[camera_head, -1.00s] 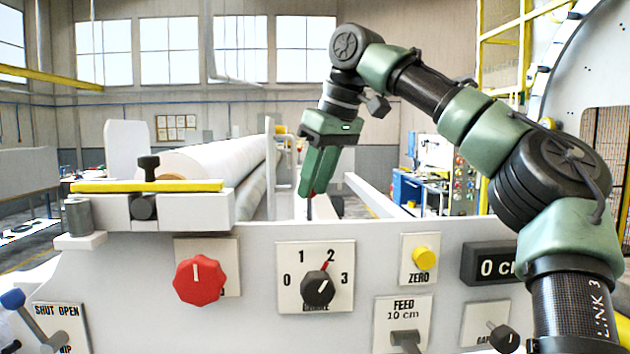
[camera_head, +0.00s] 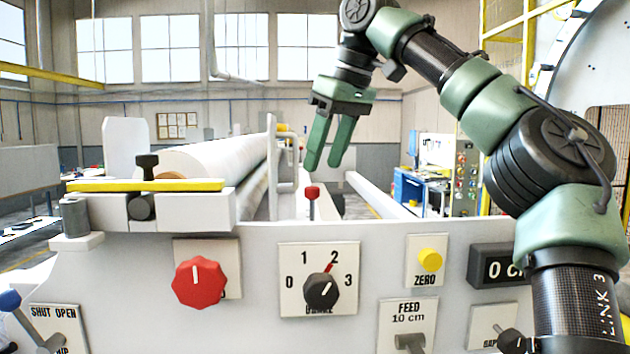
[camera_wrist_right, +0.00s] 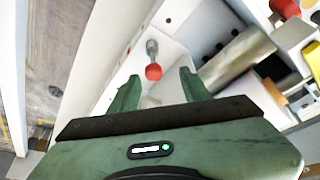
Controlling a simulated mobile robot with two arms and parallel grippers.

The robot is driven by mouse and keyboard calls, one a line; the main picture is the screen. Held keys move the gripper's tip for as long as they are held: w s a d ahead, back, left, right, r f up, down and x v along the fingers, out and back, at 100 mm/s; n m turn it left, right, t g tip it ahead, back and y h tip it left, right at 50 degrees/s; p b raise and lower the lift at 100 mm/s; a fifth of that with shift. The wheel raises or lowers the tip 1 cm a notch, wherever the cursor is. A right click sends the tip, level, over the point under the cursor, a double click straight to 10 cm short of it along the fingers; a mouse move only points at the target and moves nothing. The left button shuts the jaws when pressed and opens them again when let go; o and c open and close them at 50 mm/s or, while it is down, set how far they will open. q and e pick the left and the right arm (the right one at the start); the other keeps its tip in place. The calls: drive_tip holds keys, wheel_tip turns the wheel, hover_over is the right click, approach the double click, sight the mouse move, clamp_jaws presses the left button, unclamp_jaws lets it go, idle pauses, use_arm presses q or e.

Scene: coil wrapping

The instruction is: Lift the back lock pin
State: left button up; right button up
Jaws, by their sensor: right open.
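A lock pin with a red head (camera_head: 313,192) on a grey stem stands upright behind the white front panel in the head view. Its red head also shows in the right wrist view (camera_wrist_right: 153,72), with the stem running up and away to a mount on a white surface. My right gripper (camera_head: 324,166) is open and empty, its green fingers pointing down just above the red head and apart from it. In the wrist view the head lies between the lines of the two fingertips. My left gripper is out of view.
The white front panel carries a red knob (camera_head: 201,281), a black dial (camera_head: 321,290) and a yellow ZERO button (camera_head: 430,260). A white roll (camera_head: 222,157) lies at the back left. A yellow bar (camera_head: 145,185) with a black knob (camera_head: 147,163) sits left.

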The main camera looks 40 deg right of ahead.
drive_tip(key=v, duration=0.3)
drive_tip(key=shift+d, duration=0.1)
idle(0.3)
drive_tip(key=shift+w+d, duration=0.15)
